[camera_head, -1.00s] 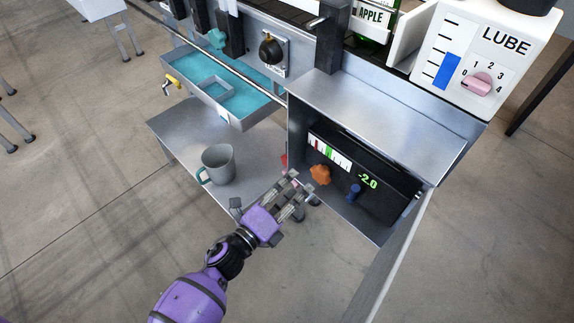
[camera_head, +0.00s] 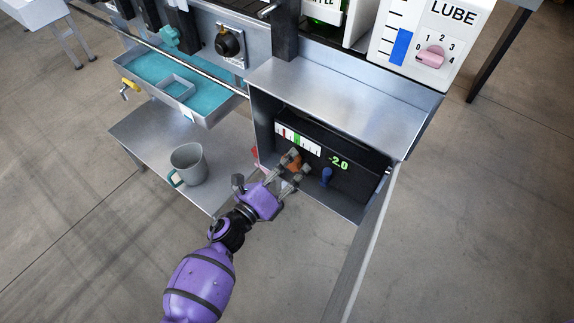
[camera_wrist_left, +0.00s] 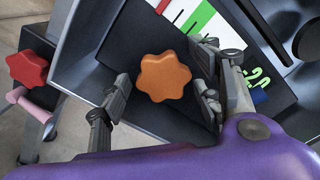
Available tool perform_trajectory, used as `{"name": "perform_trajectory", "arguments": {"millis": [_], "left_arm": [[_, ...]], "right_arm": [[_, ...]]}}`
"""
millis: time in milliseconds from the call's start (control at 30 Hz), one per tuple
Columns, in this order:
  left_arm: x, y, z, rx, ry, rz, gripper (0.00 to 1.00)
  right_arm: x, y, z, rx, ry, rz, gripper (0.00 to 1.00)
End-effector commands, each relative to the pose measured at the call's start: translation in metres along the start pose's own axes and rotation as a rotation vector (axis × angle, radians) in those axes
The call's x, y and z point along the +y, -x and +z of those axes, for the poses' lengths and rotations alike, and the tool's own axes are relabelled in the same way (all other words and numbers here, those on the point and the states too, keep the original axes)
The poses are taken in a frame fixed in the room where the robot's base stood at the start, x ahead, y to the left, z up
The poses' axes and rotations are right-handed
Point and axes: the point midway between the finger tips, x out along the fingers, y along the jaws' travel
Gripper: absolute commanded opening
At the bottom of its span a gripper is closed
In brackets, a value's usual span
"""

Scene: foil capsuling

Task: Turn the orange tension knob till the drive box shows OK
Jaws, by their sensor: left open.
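The orange lobed tension knob (camera_head: 294,163) sits on the front of the black drive box (camera_head: 352,178), partly covered by my fingers in the head view. My left gripper (camera_head: 297,164) is open with its fingers around the knob. In the left wrist view the whole orange knob (camera_wrist_left: 164,77) shows between the spread fingers, with a visible gap on the left side; contact on the right is unclear. The box's green display (camera_head: 338,163) reads -2.0. A white gauge (camera_head: 298,138) with red and green bands is above the knob. My right gripper is not in view.
A blue knob (camera_head: 327,177) stands just right of the fingers. The metal housing (camera_head: 330,95) encloses the box above, and its open door (camera_head: 362,250) stands on the right. A red knob (camera_wrist_left: 27,68) is left. A grey mug (camera_head: 188,163) stands on the lower shelf.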

Motion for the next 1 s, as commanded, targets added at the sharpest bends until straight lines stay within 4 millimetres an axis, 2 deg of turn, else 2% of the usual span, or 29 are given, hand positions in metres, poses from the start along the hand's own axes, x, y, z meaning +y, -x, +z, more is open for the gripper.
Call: {"name": "perform_trajectory", "arguments": {"millis": [167,500,767,1000], "left_arm": [[0.0001,0.0001,0.0000,0.000,0.000,0.000,0.58],[0.0003,0.0003,0.0002,-0.001,0.000,0.001,0.15],[0.0007,0.0004,0.0005,-0.001,0.029,0.002,0.15],[0.0009,0.0003,0.0007,-0.001,0.153,0.003,0.15]], "right_arm": [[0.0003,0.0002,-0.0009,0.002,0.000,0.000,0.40],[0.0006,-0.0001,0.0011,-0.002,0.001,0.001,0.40],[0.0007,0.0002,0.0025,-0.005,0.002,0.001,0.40],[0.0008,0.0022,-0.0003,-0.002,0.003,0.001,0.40]]}}
